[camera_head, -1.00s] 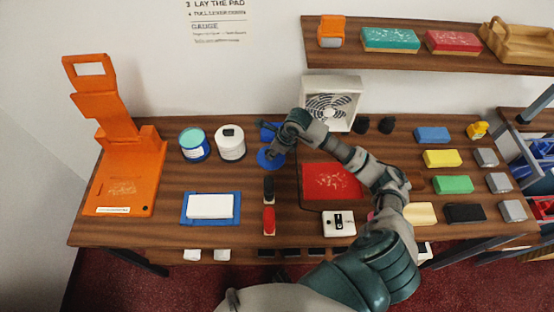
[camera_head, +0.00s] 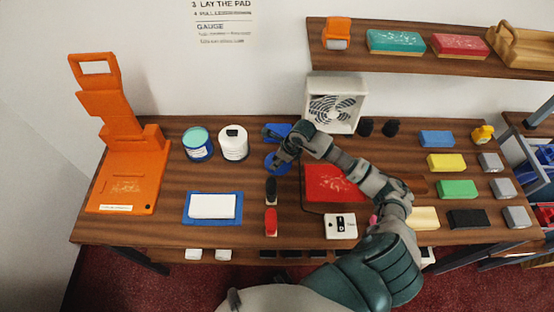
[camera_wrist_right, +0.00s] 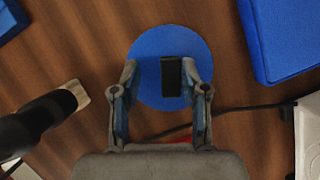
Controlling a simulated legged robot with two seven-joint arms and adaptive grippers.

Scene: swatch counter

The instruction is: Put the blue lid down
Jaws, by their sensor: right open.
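The blue lid (camera_head: 270,164) is a round disc that appears to lie flat on the wooden counter, left of the fan. The right wrist view shows it too (camera_wrist_right: 150,50), with a black block-shaped handle (camera_wrist_right: 171,76) on top. My right gripper (camera_head: 281,160) is down at the lid. In the right wrist view its fingers (camera_wrist_right: 159,75) are open on both sides of the handle, with a clear gap on the left and little gap on the right. I cannot tell whether the right finger touches. My left gripper is not in view.
A blue item (camera_head: 274,130) is just behind the lid. A white can (camera_head: 233,146) and a teal-topped can (camera_head: 198,149) stand to its left. A black-handled brush (camera_head: 270,188) is in front, and a red pad (camera_head: 328,182) is at the right. A cable runs near the gripper.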

